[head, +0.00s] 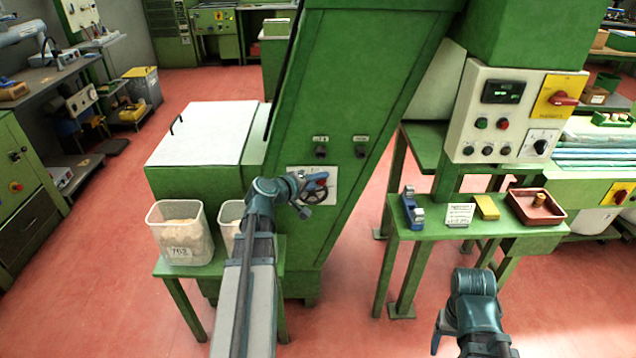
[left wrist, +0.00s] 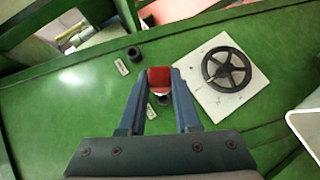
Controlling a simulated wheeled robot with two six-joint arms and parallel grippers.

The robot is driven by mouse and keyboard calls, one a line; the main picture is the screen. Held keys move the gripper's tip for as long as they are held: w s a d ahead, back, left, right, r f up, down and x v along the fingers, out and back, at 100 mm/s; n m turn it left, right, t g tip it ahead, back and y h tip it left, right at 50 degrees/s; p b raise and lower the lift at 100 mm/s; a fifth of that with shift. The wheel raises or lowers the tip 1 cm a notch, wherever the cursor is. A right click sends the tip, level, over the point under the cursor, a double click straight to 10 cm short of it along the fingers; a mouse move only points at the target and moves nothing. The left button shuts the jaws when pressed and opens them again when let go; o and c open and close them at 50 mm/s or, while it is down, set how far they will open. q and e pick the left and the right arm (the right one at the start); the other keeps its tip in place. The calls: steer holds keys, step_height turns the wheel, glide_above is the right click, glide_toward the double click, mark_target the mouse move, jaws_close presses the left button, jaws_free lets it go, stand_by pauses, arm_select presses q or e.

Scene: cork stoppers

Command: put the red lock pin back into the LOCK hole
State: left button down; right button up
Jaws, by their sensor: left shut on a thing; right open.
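My left gripper (head: 312,190) is shut on the red lock pin (left wrist: 159,77), whose red head shows between the fingertips in the left wrist view. In the head view the gripper is in front of the white plate with the handwheel, below two dark round sockets on the sloped green panel. One socket (head: 321,152) is at left and one (head: 360,152) at right, each with a small label that I cannot read. In the left wrist view one socket (left wrist: 133,53) is clear, and the other is partly hidden behind the pin. My right gripper (head: 440,332) is open, low at right.
A black handwheel (left wrist: 226,69) sits on a white plate (left wrist: 252,79) beside the pin. Tubs (head: 180,232) stand on a green stand at left. A right-hand bench (head: 425,232) carries a blue tool, a card, a yellow block and a red tray (head: 537,220).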

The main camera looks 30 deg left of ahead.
arm_select(q)
steer(key=shift+w, duration=0.15)
steer(key=w+a, duration=0.3)
steer(key=w, duration=0.2)
steer(key=shift+w+a, duration=0.15)
steer(key=shift+w, duration=0.05)
stand_by(0.4)
steer(key=shift+w+a, duration=0.45)
steer(key=shift+w, duration=0.25)
steer(key=shift+w+a, duration=0.4)
steer(key=shift+w, duration=0.3)
stand_by(2.6)
steer(key=c, duration=0.5)
jaws_free()
steer(key=shift+s+r, duration=0.1)
steer(key=shift+p+v, duration=2.45)
steer(key=shift+v, duration=4.3)
